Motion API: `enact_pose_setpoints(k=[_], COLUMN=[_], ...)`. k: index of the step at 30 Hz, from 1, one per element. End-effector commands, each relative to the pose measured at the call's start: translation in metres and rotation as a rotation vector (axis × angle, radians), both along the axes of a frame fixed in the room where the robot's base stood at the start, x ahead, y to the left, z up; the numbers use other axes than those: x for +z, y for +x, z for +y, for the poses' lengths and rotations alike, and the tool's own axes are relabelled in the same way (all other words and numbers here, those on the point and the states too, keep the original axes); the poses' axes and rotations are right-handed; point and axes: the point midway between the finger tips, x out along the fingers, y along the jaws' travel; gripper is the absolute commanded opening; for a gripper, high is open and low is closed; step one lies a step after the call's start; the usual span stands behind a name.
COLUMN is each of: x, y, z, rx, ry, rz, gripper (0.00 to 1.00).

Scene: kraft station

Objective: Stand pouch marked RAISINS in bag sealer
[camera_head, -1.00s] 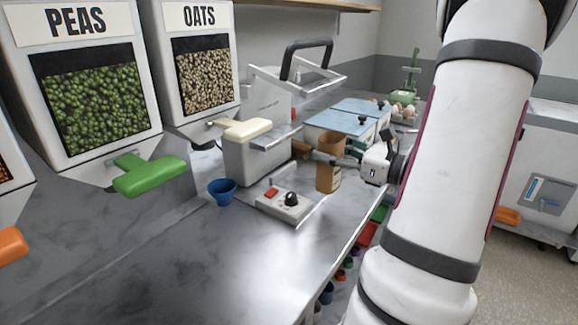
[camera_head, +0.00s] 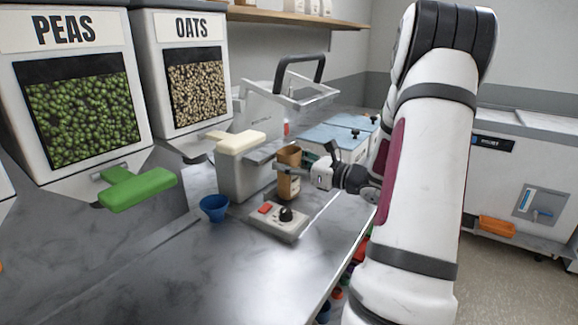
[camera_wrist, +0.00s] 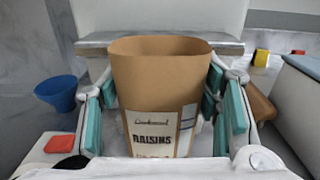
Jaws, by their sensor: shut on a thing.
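The open-topped brown paper pouch (camera_head: 289,185) has a pale label reading RAISINS, legible in the wrist view (camera_wrist: 152,142). My gripper (camera_wrist: 162,100) is shut on the pouch, with teal-padded fingers at its left and right sides. In the head view my gripper (camera_head: 296,170) reaches in from the right and holds the pouch upright. The pouch's base is hidden there, and I cannot tell whether pouch and sealer touch.
The sealer's control box (camera_head: 275,224) has a red button and a black knob. A blue cup (camera_head: 214,208) stands left of it. Dispensers for peas (camera_head: 80,95) and oats (camera_head: 197,90) hang at left. A blue-lidded unit (camera_head: 340,138) stands behind. The front counter (camera_head: 230,275) is clear.

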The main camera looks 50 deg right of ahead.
Motion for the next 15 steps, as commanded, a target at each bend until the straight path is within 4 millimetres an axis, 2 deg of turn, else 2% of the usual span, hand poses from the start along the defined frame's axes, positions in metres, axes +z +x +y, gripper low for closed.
enact_pose_setpoints(k=[2,12,13,15], x=[-0.0061,-0.0087,-0.0091,-0.0085], y=[0.0003,0.0,0.0,-0.0002], z=[0.0002,0.0003,0.0003,0.0003], rx=[0.001,0.001,0.001,0.001], ry=[-0.001,-0.002,-0.002,-0.002], rz=[-0.002,-0.002,-0.001,-0.001], gripper=[0.13,0.13,0.6,0.75])
